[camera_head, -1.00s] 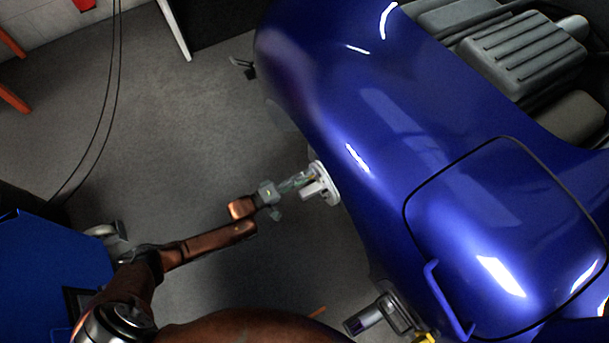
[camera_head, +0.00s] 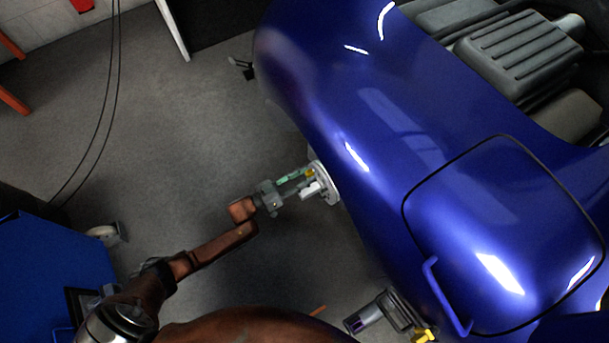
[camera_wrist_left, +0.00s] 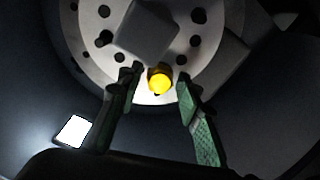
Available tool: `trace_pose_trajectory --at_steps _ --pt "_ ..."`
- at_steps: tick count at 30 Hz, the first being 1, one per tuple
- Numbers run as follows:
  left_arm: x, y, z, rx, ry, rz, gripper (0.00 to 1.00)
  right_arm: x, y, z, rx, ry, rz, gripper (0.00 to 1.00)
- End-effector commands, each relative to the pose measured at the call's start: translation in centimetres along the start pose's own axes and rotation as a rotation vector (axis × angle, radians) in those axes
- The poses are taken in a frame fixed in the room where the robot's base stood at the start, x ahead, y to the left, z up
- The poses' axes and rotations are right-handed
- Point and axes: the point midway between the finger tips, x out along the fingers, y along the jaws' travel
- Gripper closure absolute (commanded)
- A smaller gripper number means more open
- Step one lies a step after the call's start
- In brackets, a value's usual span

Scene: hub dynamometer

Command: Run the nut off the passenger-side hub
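The passenger-side hub (camera_head: 333,184) is a pale round disc at the side of the blue car body. It also shows in the left wrist view (camera_wrist_left: 90,20) as a drilled disc with a grey block in front of its centre. A yellow nut (camera_head: 310,172) is on the hub. In the left wrist view the nut (camera_wrist_left: 160,83) lies between the fingertips. My left gripper (camera_head: 304,181) is open at the hub. Its green-padded fingers (camera_wrist_left: 158,85) stand on either side of the nut, with a gap showing on both sides. My right gripper is not in view.
The blue car body (camera_head: 400,130) fills the right side. A grey tool-like object with a dark cylinder (camera_head: 370,317) is at the bottom, beside a yellow part (camera_head: 424,336). A blue cabinet (camera_head: 45,270) stands at left. Cables hang at upper left. Grey floor is clear between.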

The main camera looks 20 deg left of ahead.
Motion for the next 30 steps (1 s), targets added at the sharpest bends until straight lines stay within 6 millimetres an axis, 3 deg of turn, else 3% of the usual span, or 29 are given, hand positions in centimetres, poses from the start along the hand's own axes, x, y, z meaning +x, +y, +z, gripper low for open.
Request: trace_pose_trajectory --at_steps 16,26,30 --pt "-0.05 0.04 0.19 0.564 0.000 -0.001 0.67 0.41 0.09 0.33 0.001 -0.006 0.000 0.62" --pt "-0.01 0.10 0.10 0.626 0.000 0.001 0.67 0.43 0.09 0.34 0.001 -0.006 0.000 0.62" --pt "-0.01 0.09 0.10 0.625 0.000 0.000 0.76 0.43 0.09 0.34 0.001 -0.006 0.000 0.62"
